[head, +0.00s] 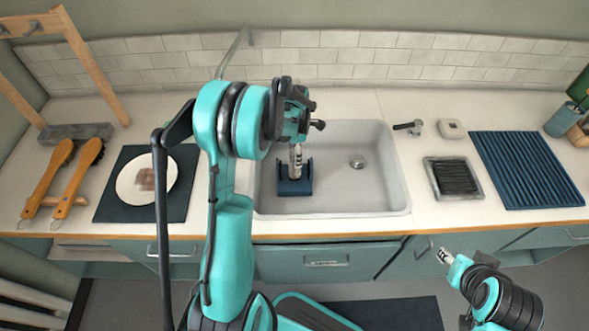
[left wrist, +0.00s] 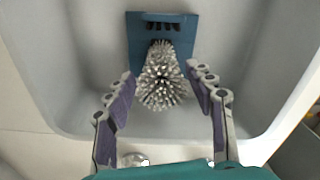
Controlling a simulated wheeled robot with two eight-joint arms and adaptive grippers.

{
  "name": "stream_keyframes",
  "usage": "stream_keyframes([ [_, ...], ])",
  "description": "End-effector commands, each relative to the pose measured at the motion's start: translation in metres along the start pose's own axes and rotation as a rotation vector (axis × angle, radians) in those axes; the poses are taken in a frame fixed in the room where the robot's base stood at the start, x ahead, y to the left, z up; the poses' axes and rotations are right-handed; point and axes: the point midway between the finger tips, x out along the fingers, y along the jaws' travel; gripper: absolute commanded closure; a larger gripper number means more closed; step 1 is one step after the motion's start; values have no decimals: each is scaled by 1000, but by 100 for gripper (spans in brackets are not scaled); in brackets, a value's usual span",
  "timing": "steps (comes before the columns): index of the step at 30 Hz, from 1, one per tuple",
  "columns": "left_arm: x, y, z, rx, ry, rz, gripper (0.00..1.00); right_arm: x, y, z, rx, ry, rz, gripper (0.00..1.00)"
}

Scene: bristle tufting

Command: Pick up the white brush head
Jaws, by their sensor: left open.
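The white brush head (left wrist: 162,82), a rounded cluster of pale bristles, shows in the left wrist view against a blue holder (left wrist: 138,38) in the sink. My left gripper (left wrist: 160,74) is open, with one purple-padded finger on each side of the brush head and visible gaps between. In the head view my left gripper (head: 296,158) reaches down into the sink over the blue holder (head: 294,187); the brush head cannot be made out there. My right gripper (head: 445,257) is low at the right, in front of the counter, apart from everything; its jaws are too small to judge.
The sink (head: 380,185) has walls around the holder. A plate (head: 130,185) on a dark mat (head: 112,208) and two wooden brushes (head: 77,180) lie left. A black tap part (head: 408,127), a dish with a black insert (head: 454,178) and a ribbed blue mat (head: 530,170) are right.

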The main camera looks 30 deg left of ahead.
Motion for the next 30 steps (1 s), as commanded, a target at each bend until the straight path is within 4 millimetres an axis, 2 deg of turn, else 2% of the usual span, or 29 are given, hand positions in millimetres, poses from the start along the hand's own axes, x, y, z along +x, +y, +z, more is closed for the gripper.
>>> stream_keyframes([
  [1, 14, -1, 1, 1, 0, 0, 46, 8, 0, 6, 0, 0, 0, 60],
  [5, 32, -1, 1, 1, 0, 0, 46, 15, 0, 11, 0, 0, 0, 60],
  [12, 33, -1, 1, 1, 0, 1, 46, 14, 0, 10, 0, 0, 0, 60],
  [13, 33, -1, 1, 1, 0, 1, 48, 14, 0, 10, 0, 0, 0, 60],
  [19, 33, -2, 1, 1, 0, 1, 100, 14, 0, 10, 0, 0, 0, 60],
  [27, 33, -2, 1, 2, 0, 1, 100, 14, 0, 10, 0, 0, 0, 60],
  [30, 25, -2, 1, 2, 0, 1, 100, 11, 0, 8, 0, 0, 0, 60],
])
